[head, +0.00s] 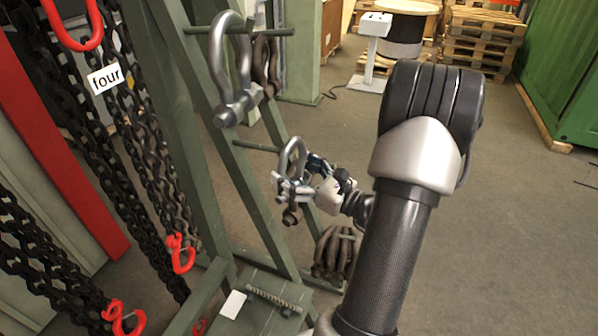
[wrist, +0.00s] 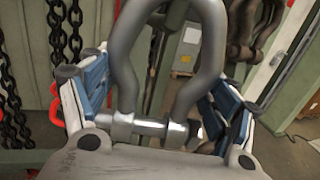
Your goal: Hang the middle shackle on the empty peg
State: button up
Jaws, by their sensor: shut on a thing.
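My gripper (head: 294,188) is shut on a grey steel shackle (head: 299,150), held upright with its bow at the top. In the wrist view the shackle (wrist: 123,60) stands between the two blue-padded jaws (wrist: 160,120), its bright pin running across between them. A bare green peg (head: 250,146) sticks out from the rack, with its end close to the left of the held shackle's bow. I cannot tell whether the peg end is inside the bow. A larger grey shackle (head: 217,65) and a brown one (head: 273,66) hang on the upper peg (head: 272,32).
The green rack frame (head: 193,120) stands behind the pegs. Several brown shackles (head: 335,252) hang low on the rack. The floor to the right is open.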

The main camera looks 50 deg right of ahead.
jog(key=shift+w+a+f+b, duration=0.15)
jog(key=shift+w+a, duration=0.1)
jog(key=shift+w, duration=0.55)
jog(key=shift+w+a+f+b, duration=0.15)
jog(key=shift+w+a, duration=0.05)
jog(key=shift+w, duration=0.65)
jog(key=shift+w+a+f+b, duration=0.15)
jog(key=shift+w+a, duration=0.1)
jog(key=shift+w, duration=0.55)
jog(key=o, duration=1.7)
jog(key=shift+c, duration=0.2)
jog(key=o, duration=0.4)
jog(key=shift+a+f, duration=0.1)
jog(key=shift+f, duration=0.05)
